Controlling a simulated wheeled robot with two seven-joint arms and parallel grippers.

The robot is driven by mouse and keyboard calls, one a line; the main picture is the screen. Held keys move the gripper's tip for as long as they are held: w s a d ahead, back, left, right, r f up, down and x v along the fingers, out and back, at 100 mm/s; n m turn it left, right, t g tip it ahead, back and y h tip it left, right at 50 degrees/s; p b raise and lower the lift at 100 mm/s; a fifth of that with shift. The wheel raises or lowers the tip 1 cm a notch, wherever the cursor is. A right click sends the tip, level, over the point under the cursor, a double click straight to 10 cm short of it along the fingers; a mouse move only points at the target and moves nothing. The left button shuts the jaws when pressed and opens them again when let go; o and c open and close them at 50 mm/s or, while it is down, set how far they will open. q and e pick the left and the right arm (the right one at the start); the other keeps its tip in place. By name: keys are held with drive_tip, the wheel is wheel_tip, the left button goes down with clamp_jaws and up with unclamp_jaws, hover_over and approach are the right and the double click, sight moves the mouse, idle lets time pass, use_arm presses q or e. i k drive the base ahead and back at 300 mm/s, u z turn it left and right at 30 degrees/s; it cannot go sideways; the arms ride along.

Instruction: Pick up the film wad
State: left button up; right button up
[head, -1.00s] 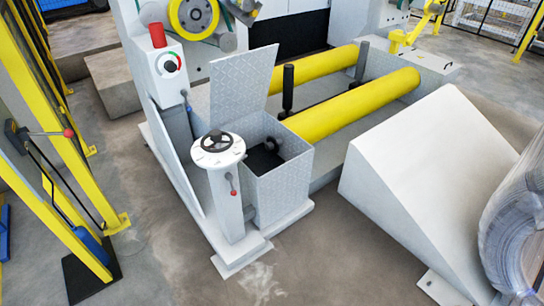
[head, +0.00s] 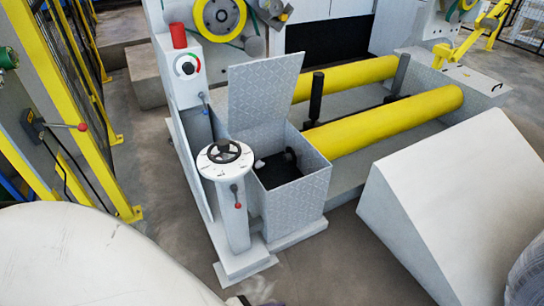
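A small pale lump (head: 259,164) shows inside the open grey tread-plate box (head: 298,202), near its left inner wall. It may be the film wad, but it is too small to be sure. No other film wad is clear in view. A large white rounded surface (head: 90,262), likely my own arm, fills the lower left corner. Neither gripper can be made out. A small dark and white piece at the bottom edge is too cut off to name.
The box's lid (head: 262,95) stands raised behind it. A handwheel pedestal (head: 232,210) stands at its left front. Yellow rollers (head: 385,120) lie behind. A white wedge block (head: 450,195) is at the right. Yellow guard posts (head: 75,120) stand left. Some floor is clear in front.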

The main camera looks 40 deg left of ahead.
sight(260, 164)
drive_tip(key=i, duration=2.3)
drive_tip(key=u, duration=3.55)
